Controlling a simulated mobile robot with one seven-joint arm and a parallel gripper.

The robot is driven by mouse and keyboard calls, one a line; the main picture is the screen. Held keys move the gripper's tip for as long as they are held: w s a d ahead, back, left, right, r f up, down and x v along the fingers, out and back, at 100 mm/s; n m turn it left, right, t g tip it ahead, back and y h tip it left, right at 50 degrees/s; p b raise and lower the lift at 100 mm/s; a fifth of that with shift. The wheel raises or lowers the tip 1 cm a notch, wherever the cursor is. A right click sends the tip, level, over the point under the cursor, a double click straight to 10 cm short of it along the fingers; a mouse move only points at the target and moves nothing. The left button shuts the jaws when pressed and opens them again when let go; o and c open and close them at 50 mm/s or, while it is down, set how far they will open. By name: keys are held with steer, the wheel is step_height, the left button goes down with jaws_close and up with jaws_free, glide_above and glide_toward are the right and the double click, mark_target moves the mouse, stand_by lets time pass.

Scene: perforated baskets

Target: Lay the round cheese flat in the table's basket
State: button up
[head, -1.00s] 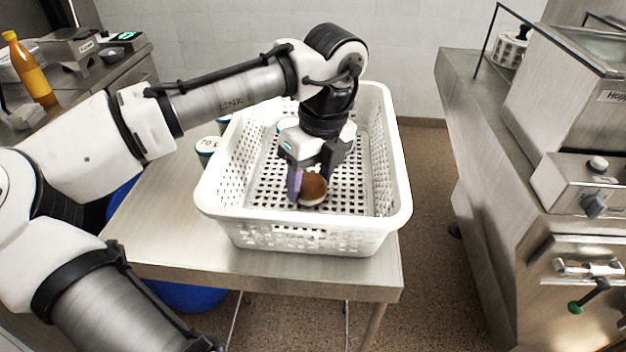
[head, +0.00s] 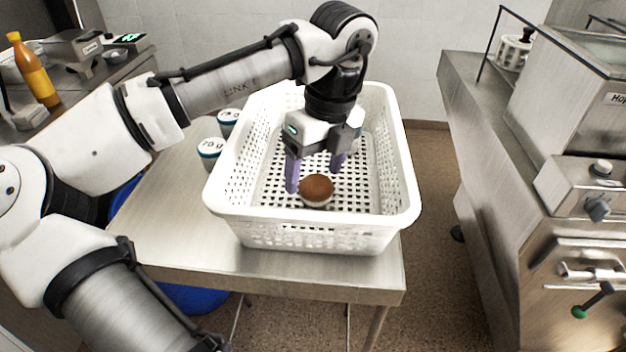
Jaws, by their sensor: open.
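The round cheese (head: 316,189), with a brown top and a pale side, lies in the white perforated basket (head: 318,232) near its front wall. Its brown face points up, so it looks flat on the basket floor. The basket stands on the steel table (head: 180,235). My gripper (head: 314,176) is inside the basket, just behind and above the cheese. Its two purple fingers are spread apart with nothing between them that I can see. Whether the left finger touches the cheese I cannot tell.
Two white-lidded containers (head: 210,149) stand on the table left of the basket. An orange bottle (head: 35,70) is on the counter at the far left. A steel counter with a machine (head: 570,100) is at the right, across a floor gap. The basket's high walls surround my gripper.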

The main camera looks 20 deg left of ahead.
mark_target(323, 184)
step_height(323, 184, up, 9)
steer(key=d, duration=0.1)
steer(key=shift+w, duration=0.3)
steer(key=shift+d, duration=0.1)
